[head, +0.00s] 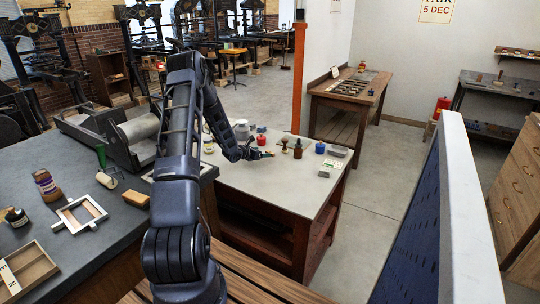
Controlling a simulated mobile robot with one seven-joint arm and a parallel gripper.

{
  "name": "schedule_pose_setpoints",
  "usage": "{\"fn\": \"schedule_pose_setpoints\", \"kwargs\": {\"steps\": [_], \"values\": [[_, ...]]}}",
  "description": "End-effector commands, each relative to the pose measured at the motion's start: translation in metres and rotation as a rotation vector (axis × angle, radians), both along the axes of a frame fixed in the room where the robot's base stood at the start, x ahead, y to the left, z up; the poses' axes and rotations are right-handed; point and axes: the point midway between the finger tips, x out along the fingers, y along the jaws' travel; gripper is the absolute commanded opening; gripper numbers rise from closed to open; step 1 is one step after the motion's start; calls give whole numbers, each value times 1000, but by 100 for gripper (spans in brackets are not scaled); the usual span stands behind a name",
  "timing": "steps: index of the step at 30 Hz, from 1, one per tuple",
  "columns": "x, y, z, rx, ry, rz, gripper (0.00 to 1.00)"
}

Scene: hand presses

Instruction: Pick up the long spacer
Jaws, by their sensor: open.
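My arm reaches forward from the bottom of the head view, and my gripper (266,154) is low over the grey-topped table (265,183). My gripper is open, small in the view and partly hidden by my wrist; I see nothing held between its fingers. I cannot pick out the long spacer for certain. Small grey blocks (331,163) lie near the table's right edge, and a grey block (338,151) lies behind them; they are too small to name. Whether anything lies directly under my gripper is not clear.
A brown bottle (298,149), blue jar (320,147) and red jar (261,139) stand near my gripper. The table's front half is clear. A dark bench (110,225) with a bottle, frame and wooden tray is at left. A blue-and-white panel (440,210) stands at right.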

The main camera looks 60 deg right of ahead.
Motion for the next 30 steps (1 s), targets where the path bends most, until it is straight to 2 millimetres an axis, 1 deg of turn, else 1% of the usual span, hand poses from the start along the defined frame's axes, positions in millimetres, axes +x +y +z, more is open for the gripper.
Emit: {"fn": "schedule_pose_setpoints", "kwargs": {"steps": [1,8,15,18,27,29,30], "values": [[-1,-4,-3,0,0,-1,80],[-5,-17,-7,0,0,-1,80],[-15,-45,-20,-1,0,-2,80],[-16,-53,-23,0,-1,-1,80],[-16,-56,-25,0,0,0,80],[-16,-56,-25,0,0,0,68],[-16,-56,-24,0,0,0,60]]}}
